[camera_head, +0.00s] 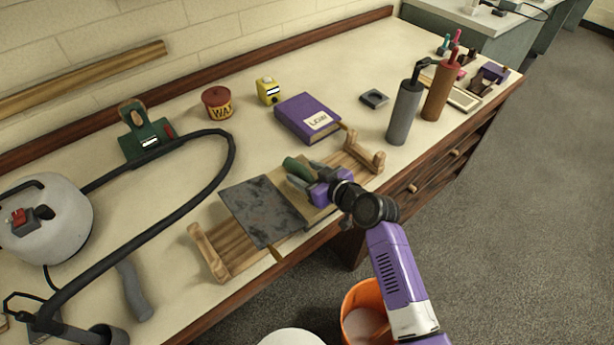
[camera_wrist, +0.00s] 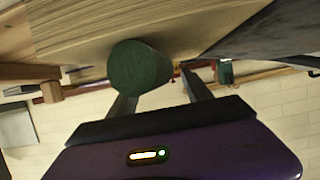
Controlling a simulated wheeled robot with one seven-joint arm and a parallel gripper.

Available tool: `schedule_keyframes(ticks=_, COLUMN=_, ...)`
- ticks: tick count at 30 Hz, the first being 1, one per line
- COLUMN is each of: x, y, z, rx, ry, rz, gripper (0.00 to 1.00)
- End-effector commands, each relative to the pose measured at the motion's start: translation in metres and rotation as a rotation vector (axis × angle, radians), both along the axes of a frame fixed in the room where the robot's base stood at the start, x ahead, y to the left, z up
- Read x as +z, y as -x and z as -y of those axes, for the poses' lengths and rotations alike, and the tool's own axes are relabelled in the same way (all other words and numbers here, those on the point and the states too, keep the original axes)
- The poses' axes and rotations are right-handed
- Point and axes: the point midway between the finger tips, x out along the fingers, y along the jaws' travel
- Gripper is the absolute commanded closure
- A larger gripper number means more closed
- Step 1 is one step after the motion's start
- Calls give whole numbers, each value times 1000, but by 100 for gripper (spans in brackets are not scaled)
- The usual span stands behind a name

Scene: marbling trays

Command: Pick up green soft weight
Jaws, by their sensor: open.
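The green soft weight (camera_head: 297,168) is a dark green rounded cylinder lying on the wooden cradle in the head view, beside the dark mottled slab. In the wrist view its round green end (camera_wrist: 138,68) faces the camera. My gripper (camera_head: 308,176) is low over the cradle at the weight, with its purple body just right of it. In the wrist view the two dark fingers (camera_wrist: 160,96) are apart, and the weight's end shows between or just in front of them, nearer the left finger. I cannot tell whether a finger touches it. Part of the weight is hidden by my gripper in the head view.
The wooden cradle (camera_head: 211,256) has raised ends, and a grey marbled slab (camera_head: 262,211) lies on it. A purple book (camera_head: 306,117) is behind. Grey (camera_head: 403,113) and brown (camera_head: 441,90) cylinders stand right. A black hose (camera_head: 175,214) curves at left. An orange bucket (camera_head: 350,300) is below.

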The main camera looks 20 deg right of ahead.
Motion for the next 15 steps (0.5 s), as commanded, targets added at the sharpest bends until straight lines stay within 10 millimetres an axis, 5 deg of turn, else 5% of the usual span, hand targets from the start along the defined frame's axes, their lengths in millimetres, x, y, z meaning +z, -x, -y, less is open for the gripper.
schedule_keyframes(ticks=12, x=-6, y=-13, z=-4, rx=-1, ry=-1, rz=0, gripper=42)
schedule_keyframes(ticks=15, x=-6, y=-13, z=-4, rx=-1, ry=-1, rz=0, gripper=60)
